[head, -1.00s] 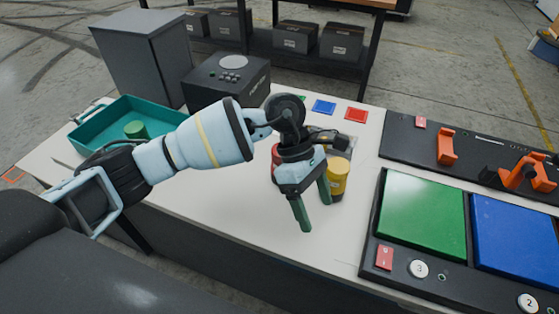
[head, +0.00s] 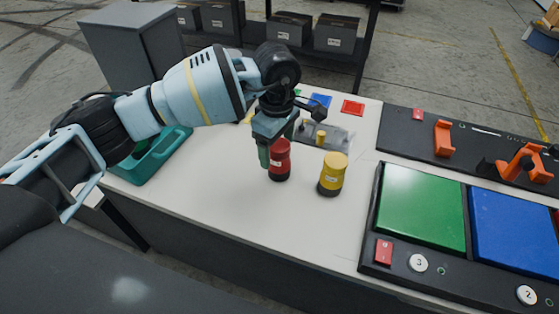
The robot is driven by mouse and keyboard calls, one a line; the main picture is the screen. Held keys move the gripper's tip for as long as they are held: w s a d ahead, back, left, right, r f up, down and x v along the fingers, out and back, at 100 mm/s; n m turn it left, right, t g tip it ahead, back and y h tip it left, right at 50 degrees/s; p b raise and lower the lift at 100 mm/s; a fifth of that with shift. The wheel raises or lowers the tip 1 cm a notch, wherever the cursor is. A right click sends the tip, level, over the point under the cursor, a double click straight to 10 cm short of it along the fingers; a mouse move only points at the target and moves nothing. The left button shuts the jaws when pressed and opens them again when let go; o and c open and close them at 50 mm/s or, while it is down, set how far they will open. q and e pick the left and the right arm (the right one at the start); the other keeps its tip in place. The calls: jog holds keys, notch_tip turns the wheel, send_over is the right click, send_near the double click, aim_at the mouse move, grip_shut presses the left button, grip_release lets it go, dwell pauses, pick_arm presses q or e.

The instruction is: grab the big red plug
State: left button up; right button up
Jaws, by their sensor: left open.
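The big red plug (head: 280,162), a red cylinder with a dark base, stands upright on the white table (head: 230,215). My left gripper (head: 272,152) is open and points down at the plug. One green finger shows at the plug's left side; the other finger is hard to make out. I cannot tell whether the fingers touch the plug. The plug's top is partly hidden by the gripper. My right gripper is not in view.
A yellow plug (head: 332,174) stands close to the right of the red one. Behind is a grey plate with a small yellow peg (head: 320,138). A teal tray (head: 150,165) lies left, partly behind my arm. A panel with green (head: 422,208) and blue pads is at right.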

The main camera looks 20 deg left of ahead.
pick_arm(q)
jog(key=shift+w+d+f, duration=0.1)
jog(key=shift+w+f, duration=0.05)
jog(key=shift+f, duration=1.15)
jog(key=shift+w+f, duration=0.15)
jog(key=shift+f, duration=1.15)
jog(key=shift+c, duration=0.5)
jog(key=shift+r, duration=0.1)
jog(key=c, duration=1.2)
jog(key=shift+o, duration=0.2)
jog(key=shift+r, duration=0.4)
jog(key=r, duration=0.2)
jog(key=shift+s+r, duration=0.25)
jog(key=shift+r, duration=0.1)
jog(key=s+a, duration=0.2)
jog(key=s, duration=0.5)
jog(key=s+a+r, duration=0.1)
jog(key=s+a, duration=0.2)
jog(key=s, duration=0.4)
jog(key=shift+s+a+r, duration=0.25)
jog(key=shift+a, duration=0.05)
